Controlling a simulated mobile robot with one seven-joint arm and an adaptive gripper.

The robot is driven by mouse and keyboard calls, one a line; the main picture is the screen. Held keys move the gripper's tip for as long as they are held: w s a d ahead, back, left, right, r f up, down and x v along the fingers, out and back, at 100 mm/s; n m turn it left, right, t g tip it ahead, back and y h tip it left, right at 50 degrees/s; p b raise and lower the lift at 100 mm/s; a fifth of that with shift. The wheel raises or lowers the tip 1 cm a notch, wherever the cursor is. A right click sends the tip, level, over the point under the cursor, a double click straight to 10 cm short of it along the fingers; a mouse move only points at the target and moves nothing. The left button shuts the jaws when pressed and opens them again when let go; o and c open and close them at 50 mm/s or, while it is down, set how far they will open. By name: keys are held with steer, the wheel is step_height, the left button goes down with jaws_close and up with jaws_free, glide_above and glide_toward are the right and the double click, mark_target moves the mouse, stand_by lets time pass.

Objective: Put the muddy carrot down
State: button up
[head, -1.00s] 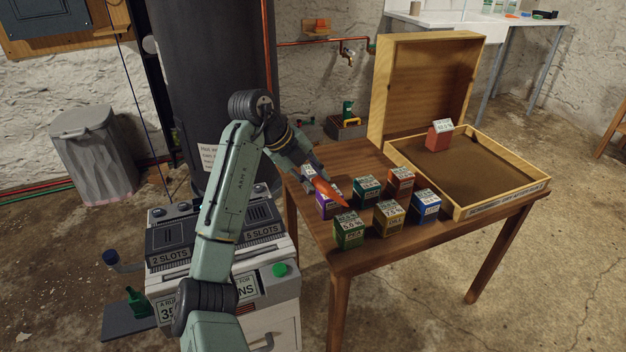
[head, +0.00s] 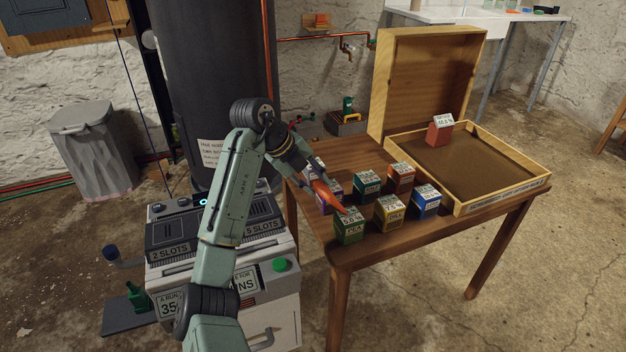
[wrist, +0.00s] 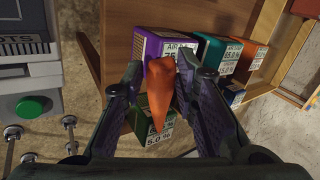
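The carrot (head: 325,192) is orange and hangs over the small boxes on the wooden table (head: 380,238), its narrow end slanting down to the right. In the wrist view the carrot (wrist: 161,88) lies between the two fingers of my gripper (wrist: 160,72), its tip towards the camera. My gripper (head: 309,168) appears shut on it, though the contact is hard to see. The carrot partly covers a purple box (head: 327,203), and its tip overlaps the top of a green box (head: 349,229). I cannot tell whether it touches either.
Teal (head: 367,184), orange (head: 400,178), yellow (head: 389,214) and blue (head: 426,201) boxes stand close by. An open wooden case (head: 515,205) holds a red block (head: 440,131). A grey machine (head: 215,235) stands left of the table.

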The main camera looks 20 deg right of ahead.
steer(key=shift+o, duration=1.2)
steer(key=shift+r, duration=0.2)
steer(key=v, duration=1.2)
steer(key=shift+r, duration=0.45)
